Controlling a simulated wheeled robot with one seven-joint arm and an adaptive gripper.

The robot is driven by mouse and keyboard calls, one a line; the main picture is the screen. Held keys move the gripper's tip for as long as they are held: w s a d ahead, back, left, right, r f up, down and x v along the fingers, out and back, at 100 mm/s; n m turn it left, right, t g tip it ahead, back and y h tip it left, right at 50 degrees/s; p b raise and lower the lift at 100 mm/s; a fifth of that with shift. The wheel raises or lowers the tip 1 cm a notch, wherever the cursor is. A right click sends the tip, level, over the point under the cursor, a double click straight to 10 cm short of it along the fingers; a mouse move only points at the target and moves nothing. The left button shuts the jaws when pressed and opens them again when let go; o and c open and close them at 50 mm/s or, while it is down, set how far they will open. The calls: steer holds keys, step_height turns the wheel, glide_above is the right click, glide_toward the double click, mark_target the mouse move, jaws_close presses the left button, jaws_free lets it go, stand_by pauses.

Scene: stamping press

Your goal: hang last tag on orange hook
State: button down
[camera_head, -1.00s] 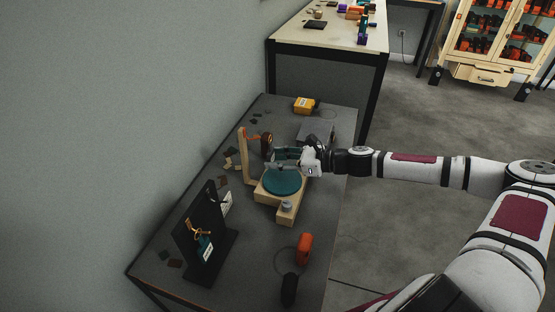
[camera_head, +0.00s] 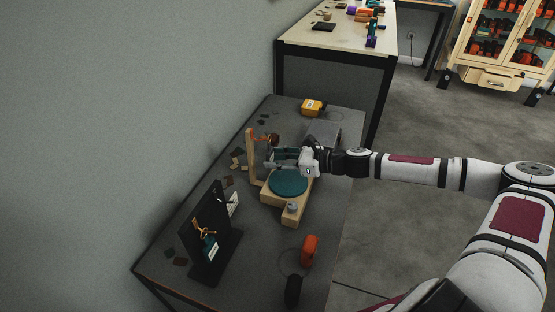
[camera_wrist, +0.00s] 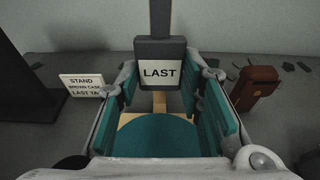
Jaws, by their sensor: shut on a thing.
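My gripper (camera_head: 283,157) is over the wooden stand (camera_head: 292,215) with its round teal pad (camera_head: 288,182). In the wrist view, a dark tag with a white label reading LAST (camera_wrist: 160,74) sits between the teal-padded fingertips of my gripper (camera_wrist: 161,80), which is shut on it. A dark strip rises above the tag. The orange hook (camera_head: 207,227) is on a black upright panel (camera_head: 221,254) at the table's near left. A teal tag with a white label (camera_head: 211,249) hangs by it. The panel's dark edge shows at the left of the wrist view (camera_wrist: 22,95).
A sign (camera_wrist: 84,86) reads STAND, BROWN CASE, LAST TAG. A brown case (camera_wrist: 256,88) stands right of my fingers. A wooden post (camera_head: 251,155) rises behind the stand. An orange item (camera_head: 309,250), a black item (camera_head: 293,290) and a yellow box (camera_head: 312,107) lie on the table.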

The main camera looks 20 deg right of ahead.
steer(key=shift+w+a+f, duration=0.35)
steer(key=shift+w+a, duration=0.05)
steer(key=shift+a, duration=0.15)
stand_by(0.4)
steer(key=shift+w+a+f, duration=0.15)
steer(key=shift+w+a, duration=0.05)
steer(key=shift+a, duration=0.05)
steer(key=shift+w+a+f, duration=0.15)
steer(key=shift+a, duration=0.1)
stand_by(0.5)
steer(key=shift+w+a+f, duration=0.15)
steer(key=shift+w+a, duration=0.05)
steer(key=shift+w+a+f+b, duration=0.2)
steer(key=shift+w+a+b, duration=0.1)
steer(key=shift+a, duration=0.1)
steer(key=shift+f, duration=0.25)
stand_by(0.6)
steer(key=c, duration=1)
jaws_free()
steer(key=shift+c, duration=0.2)
steer(key=shift+s+d, duration=0.1)
